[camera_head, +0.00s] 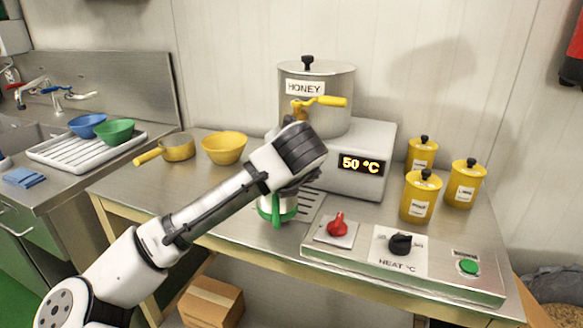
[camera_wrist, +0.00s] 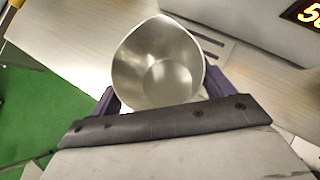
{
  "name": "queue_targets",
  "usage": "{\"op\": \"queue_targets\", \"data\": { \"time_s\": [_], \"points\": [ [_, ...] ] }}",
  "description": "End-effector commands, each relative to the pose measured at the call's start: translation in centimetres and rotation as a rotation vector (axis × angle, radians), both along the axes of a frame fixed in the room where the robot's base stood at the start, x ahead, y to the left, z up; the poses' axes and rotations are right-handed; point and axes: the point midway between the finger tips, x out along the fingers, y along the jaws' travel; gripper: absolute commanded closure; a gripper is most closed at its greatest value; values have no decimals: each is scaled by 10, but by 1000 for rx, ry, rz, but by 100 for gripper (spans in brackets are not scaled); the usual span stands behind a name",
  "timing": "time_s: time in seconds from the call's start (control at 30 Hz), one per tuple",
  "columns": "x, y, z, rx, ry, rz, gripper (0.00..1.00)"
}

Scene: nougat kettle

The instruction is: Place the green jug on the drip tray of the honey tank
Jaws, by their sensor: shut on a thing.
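The green jug (camera_head: 277,214) has a pale metal body with a green band and green handle. In the wrist view I look down into its empty steel inside (camera_wrist: 160,62), with the jug between my two fingers. My gripper (camera_head: 290,186) is shut on the jug, and its fingers (camera_wrist: 162,92) hold it from both sides. The honey tank (camera_head: 330,95) is a steel pot with a yellow tap, behind my gripper. The slotted drip tray (camera_head: 313,203) shows just right of the jug, partly hidden by my gripper. I cannot tell if the jug's base touches anything.
A control panel with a red knob (camera_head: 337,225) and a black knob (camera_head: 400,243) stands right of the jug. Several yellow canisters (camera_head: 420,197) stand farther right. A yellow bowl (camera_head: 224,148) and a yellow pan (camera_head: 177,147) are at the back left.

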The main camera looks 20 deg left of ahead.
Motion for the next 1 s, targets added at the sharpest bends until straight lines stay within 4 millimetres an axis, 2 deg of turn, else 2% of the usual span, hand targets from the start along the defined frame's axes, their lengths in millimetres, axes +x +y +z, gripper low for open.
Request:
{"op": "queue_targets", "data": {
  "time_s": [0.03,0.13,0.37,0.6,0.7,1.0],
  "points": [
    [13,-1,3,1,2,0,52],
    [30,-1,3,2,0,0,52],
    [47,-2,1,0,0,0,52],
    [80,-3,-1,2,1,1,52],
    [77,-3,-14,1,2,0,52],
    [77,-3,-17,0,0,0,52]
  ]
}}
